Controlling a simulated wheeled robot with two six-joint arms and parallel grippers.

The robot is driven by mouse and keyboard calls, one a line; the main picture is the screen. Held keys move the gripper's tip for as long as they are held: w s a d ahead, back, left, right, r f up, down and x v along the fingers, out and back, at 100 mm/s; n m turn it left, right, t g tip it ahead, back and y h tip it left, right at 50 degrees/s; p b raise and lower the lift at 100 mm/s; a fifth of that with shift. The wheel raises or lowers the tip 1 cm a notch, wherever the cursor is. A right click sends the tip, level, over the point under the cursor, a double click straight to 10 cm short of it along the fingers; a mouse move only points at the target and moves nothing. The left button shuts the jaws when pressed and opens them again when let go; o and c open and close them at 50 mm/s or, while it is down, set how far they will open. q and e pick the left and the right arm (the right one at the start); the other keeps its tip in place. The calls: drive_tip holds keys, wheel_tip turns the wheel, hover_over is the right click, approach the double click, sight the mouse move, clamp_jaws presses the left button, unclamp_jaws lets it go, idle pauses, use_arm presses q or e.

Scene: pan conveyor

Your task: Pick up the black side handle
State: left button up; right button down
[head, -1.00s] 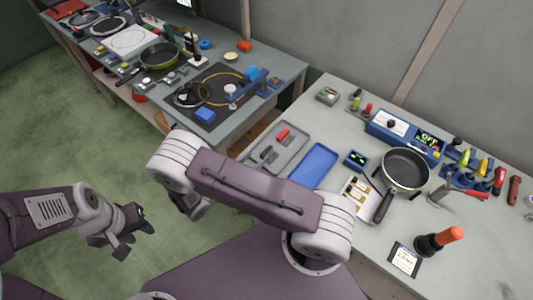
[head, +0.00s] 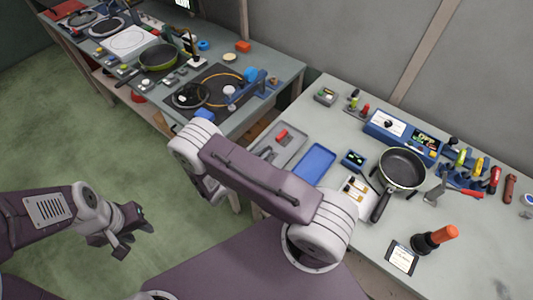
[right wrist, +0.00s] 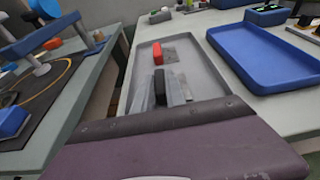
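The black side handle (right wrist: 160,87) appears to be the small dark piece in the grey tray (right wrist: 205,78), just nearer than a red piece (right wrist: 165,53). Grey pieces lie beside it, partly hidden by a purple link of mine along the bottom of the right wrist view. In the head view the tray (head: 297,143) is partly covered by my right arm. My right gripper is hidden behind that arm, and its fingers do not show in the right wrist view. My left gripper (head: 134,238) hangs over the green floor at the left, open and empty, far from the tray.
A blue tray (head: 318,161) lies right of the grey tray. Further right are a black pan (head: 403,168), a blue control box (head: 400,132) and an orange-topped tool (head: 440,236). A second workbench (head: 284,75) stands at the upper left, with a gap between the benches.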

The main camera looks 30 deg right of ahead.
drive_tip(key=shift+r, duration=0.5)
wheel_tip(320, 180, up, 3)
drive_tip(key=shift+f, duration=0.1)
drive_tip(key=s+d+r, duration=0.1)
drive_tip(key=s+r, duration=0.6)
drive_tip(key=s, duration=0.4)
drive_tip(key=shift+s+d+r, duration=0.15)
drive_tip(key=shift+s+d, duration=0.1)
drive_tip(key=shift+d, duration=0.1)
